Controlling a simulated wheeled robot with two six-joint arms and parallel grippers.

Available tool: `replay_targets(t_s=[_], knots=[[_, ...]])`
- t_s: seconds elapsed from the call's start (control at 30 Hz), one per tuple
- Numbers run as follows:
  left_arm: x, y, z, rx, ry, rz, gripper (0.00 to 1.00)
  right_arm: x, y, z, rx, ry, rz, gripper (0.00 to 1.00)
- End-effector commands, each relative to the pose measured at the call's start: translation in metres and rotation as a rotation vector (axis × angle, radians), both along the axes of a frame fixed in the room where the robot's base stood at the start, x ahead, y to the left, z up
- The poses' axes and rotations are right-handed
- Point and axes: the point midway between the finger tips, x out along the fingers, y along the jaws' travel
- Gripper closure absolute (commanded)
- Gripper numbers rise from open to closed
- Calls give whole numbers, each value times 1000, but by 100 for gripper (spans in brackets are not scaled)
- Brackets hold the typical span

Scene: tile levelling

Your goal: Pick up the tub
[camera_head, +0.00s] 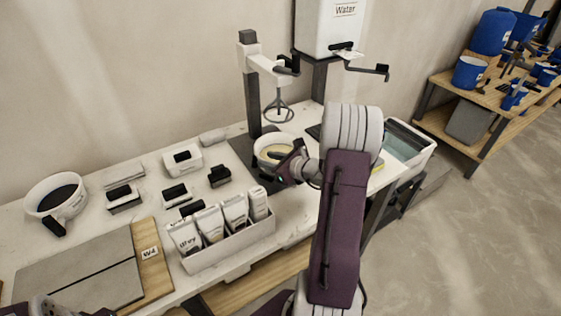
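A white tub (264,141) with pale contents stands under the mixer at the back of the bench. My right gripper (284,164) is at the tub's right front side and covers part of it. Its fingers are small and dark here, so I cannot tell whether they are open or shut on the tub. A second white tub (37,187), with a dark inside and a black handle in front, stands at the far left. A part of my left arm shows at the bottom left edge; its fingertips are not clear.
The mixer stand (252,92) rises behind the tub, with a white water tank (327,30) to its right. A white box of tubes (232,244) stands in front. Several small black-and-white tools lie left. Grey tiles (85,275) lie front left. A clear-walled basin (408,142) is right.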

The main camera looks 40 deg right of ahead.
Motion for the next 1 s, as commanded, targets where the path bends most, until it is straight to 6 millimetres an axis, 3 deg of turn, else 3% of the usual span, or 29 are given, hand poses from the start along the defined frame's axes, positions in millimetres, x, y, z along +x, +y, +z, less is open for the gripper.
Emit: replay_targets(t_s=[0.13, 0.37, 0.4, 0.5, 0.53, 1.0], knots=[[0, 0, -2, 0, 0, 0, 64, 20, 4, -9, 1, 0, 2, 68], [0, 0, -2, 0, 0, 0, 64, 24, 4, -10, 0, 0, -1, 68], [0, 0, -2, 0, 0, 0, 64, 24, 4, -10, 0, 0, -1, 70], [0, 0, -2, 0, 0, 0, 64, 24, 4, -10, 0, 0, 0, 98], [0, 0, -2, 0, 0, 0, 64, 24, 4, -10, 0, 0, 0, 100], [0, 0, -2, 0, 0, 0, 64, 23, 4, -12, 2, 4, 1, 100]])
